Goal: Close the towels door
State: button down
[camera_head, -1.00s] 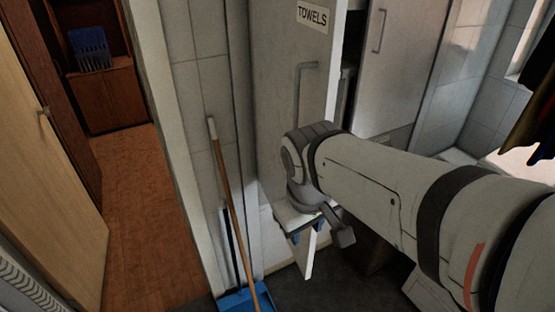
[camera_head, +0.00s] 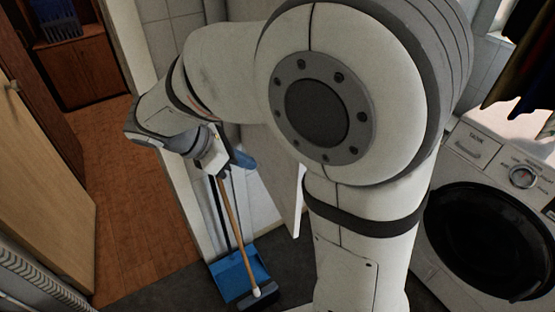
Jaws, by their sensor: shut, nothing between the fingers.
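The towels door (camera_head: 285,205) is a pale panel in the middle of the head view. Only its lower part shows below my arm. Its label and handle are hidden behind the arm, and I cannot tell how far it stands open. My gripper (camera_head: 241,160) is shut with nothing in it.
A broom with a wooden handle (camera_head: 231,222) stands in a blue dustpan (camera_head: 237,277) below my gripper. A washing machine (camera_head: 480,225) is at the right. A wooden door (camera_head: 45,160) and an open doorway with a reddish floor (camera_head: 115,150) are at the left.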

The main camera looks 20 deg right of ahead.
jog(key=d+f+p, duration=0.1)
jog(key=d+f, duration=0.2)
jog(key=d, duration=0.4)
jog(key=shift+w+d+f+p, duration=0.3)
jog(key=shift+w+d+f, duration=0.1)
jog(key=shift+w, duration=0.05)
jog(key=shift+w, duration=0.1)
